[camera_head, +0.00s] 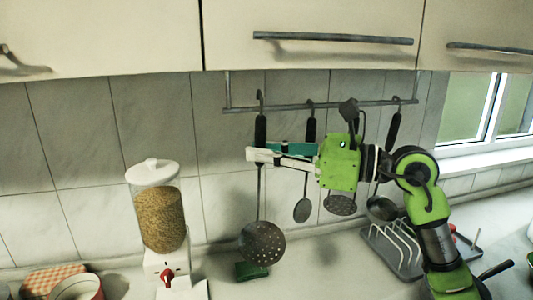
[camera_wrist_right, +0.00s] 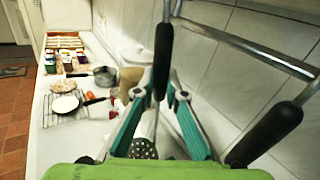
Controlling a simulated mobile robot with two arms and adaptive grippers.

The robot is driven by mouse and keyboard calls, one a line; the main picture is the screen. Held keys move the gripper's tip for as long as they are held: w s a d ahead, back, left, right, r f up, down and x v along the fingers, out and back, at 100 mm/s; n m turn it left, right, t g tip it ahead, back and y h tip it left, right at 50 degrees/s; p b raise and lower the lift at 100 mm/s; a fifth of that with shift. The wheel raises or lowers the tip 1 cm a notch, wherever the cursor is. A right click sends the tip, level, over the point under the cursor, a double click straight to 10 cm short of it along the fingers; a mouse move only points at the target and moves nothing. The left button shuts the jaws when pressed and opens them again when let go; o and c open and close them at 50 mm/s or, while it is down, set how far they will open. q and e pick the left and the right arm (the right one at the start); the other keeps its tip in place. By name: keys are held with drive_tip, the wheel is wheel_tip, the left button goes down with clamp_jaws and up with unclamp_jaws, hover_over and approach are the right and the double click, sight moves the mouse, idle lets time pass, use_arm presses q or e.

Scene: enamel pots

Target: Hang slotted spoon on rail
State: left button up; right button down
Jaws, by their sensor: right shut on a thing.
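The slotted spoon (camera_head: 262,243) hangs upright, with a round perforated head and a black grip. Its hook is level with the left part of the rail (camera_head: 345,105); I cannot tell whether the hook rests on the bar. My left gripper is not in view.
A grain dispenser (camera_head: 158,210) stands at left. A dish rack (camera_head: 400,250) is at right. Cabinets (camera_head: 310,40) overhang the rail.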

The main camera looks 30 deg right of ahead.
drive_tip(key=shift+w+d+p, duration=0.15)
drive_tip(key=shift+w+d, duration=0.1)
drive_tip(key=shift+w, duration=0.65)
drive_tip(key=shift+w+d+p, duration=0.15)
drive_tip(key=shift+w+d, duration=0.05)
drive_tip(key=shift+w, duration=0.65)
drive_tip(key=shift+w+d+r, duration=0.1)
drive_tip(key=shift+w+d, duration=0.1)
drive_tip(key=shift+w, duration=0.1)
wheel_tip(320, 180, down, 2)
drive_tip(key=shift+w+f+b, duration=0.15)
drive_tip(key=shift+f+b, duration=0.1)
drive_tip(key=shift+b, duration=0.85)
drive_tip(key=shift+a, duration=0.1)
drive_tip(key=c, duration=2)
unclamp_jaws()
drive_tip(key=shift+c, duration=0.2)
drive_tip(key=shift+o, duration=0.3)
